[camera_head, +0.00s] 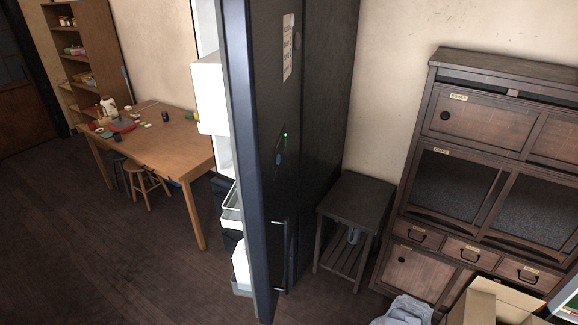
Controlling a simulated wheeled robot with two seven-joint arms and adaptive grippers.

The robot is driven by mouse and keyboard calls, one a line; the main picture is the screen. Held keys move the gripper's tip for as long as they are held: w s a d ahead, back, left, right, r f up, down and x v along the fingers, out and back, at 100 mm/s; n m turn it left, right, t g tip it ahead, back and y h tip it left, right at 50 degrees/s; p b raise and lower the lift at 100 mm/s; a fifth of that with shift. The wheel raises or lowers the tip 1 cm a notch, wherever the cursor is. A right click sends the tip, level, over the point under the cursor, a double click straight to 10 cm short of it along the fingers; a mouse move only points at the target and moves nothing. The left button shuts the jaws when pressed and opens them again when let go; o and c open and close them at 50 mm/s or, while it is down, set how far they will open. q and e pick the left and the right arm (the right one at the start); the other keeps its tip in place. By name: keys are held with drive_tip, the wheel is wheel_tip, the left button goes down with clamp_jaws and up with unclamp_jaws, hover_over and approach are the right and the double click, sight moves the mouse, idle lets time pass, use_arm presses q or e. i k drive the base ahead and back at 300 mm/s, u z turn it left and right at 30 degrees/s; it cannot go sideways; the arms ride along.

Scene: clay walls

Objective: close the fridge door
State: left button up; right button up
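The fridge door (268,120) stands open in the middle of the head view, seen nearly edge-on. Its dark outer face is turned to the right and carries a long vertical handle (281,255), a small green light and a paper note (288,47). White shelves and bins (211,98) show on its inner side, to the left. The dark fridge body (325,110) stands behind the door. The fridge's inside is hidden. Neither of my grippers is in view.
A small dark side table (355,199) stands right of the fridge, beside a wooden cabinet (470,185). A cardboard box (495,303) and a grey bag (403,311) lie at the lower right. A wooden table (165,143) with stools stands left. The left floor is clear.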

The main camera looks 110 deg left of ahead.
sight(247, 90)
drive_tip(key=u, duration=3.75)
drive_tip(key=i, duration=1)
